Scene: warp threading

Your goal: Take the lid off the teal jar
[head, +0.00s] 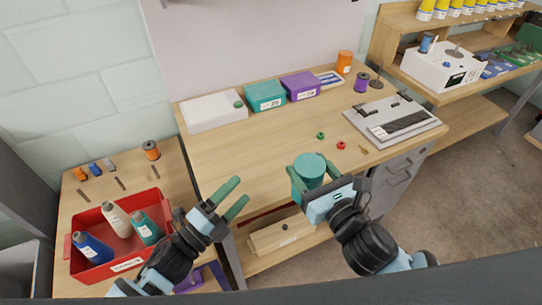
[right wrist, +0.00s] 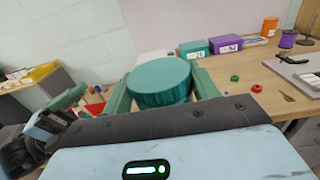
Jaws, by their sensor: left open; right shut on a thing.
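The teal jar (head: 309,174) is held in my right gripper (head: 310,176), which is shut around its sides near the front edge of the wooden table. Its round teal lid (head: 309,163) sits on top and faces up. In the right wrist view the lid (right wrist: 160,76) lies between the two green fingers, with a darker ribbed band under its top. The jar's lower part is hidden by the gripper. My left gripper (head: 230,196) is open and empty, to the left of the jar and apart from it.
Teal (head: 265,95) and purple (head: 300,86) boxes stand at the table's back. Small green (head: 320,135) and red (head: 341,145) rings lie behind the jar. The middle of the table is clear.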

